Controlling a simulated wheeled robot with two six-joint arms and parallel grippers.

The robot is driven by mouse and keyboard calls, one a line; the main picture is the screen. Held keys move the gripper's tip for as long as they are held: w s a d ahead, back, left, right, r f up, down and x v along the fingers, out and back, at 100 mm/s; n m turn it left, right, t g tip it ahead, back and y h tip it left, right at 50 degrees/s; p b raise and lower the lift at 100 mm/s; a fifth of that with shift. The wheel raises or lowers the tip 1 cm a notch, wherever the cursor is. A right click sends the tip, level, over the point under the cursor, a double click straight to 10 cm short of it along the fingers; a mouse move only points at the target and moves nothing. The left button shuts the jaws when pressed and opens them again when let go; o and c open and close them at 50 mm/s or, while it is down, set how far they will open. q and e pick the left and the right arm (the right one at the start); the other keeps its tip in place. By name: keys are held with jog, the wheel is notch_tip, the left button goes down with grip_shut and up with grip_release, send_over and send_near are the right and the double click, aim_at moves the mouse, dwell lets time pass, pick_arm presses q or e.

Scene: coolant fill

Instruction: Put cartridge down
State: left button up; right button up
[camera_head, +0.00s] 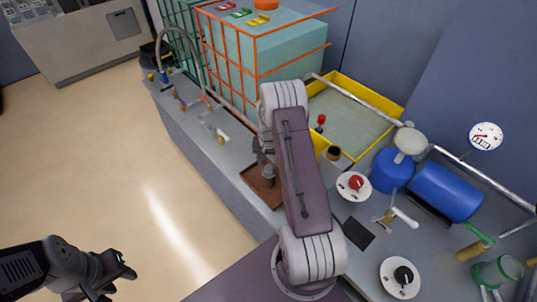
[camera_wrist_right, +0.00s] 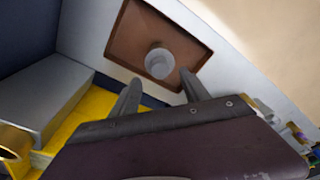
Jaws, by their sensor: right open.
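A grey cylinder, which looks to be the cartridge (camera_wrist_right: 160,63), stands on a brown square tray (camera_wrist_right: 126,42) in the right wrist view. My right gripper (camera_wrist_right: 158,88) is open, with its two fingers apart and the cylinder showing just beyond and between the fingertips. I cannot tell whether they touch it. In the head view the brown tray (camera_head: 256,190) lies on the bench, and my right arm partly hides it. My left gripper (camera_head: 118,272) is low at the left over the floor, away from the bench; its finger opening is unclear.
A yellow-rimmed tray (camera_head: 378,92) and an orange-framed tank (camera_head: 285,55) stand behind my right arm. A blue cylinder (camera_head: 445,190), a red-knobbed dial (camera_head: 354,185) and a black-knobbed dial (camera_head: 402,278) crowd the right. A bent hose (camera_head: 185,35) stands at the far left.

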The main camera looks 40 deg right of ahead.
notch_tip(320, 180, up, 6)
jog(key=s+a+r+n, duration=0.2)
jog(key=s+a+r, duration=0.2)
jog(key=a, duration=0.3)
jog(key=s+a+r+n, duration=0.3)
jog(key=a+r, duration=0.1)
jog(key=a, duration=0.4)
jog(key=s+a+n, duration=0.1)
jog(key=s+a, duration=0.2)
jog(key=s, duration=0.2)
jog(key=s+a+r+n+y, duration=0.1)
jog(key=s+a, duration=0.2)
jog(key=s, duration=0.2)
jog(key=shift+s+r+n, duration=0.2)
jog(key=shift+r+n, duration=0.1)
jog(key=shift+n, duration=0.1)
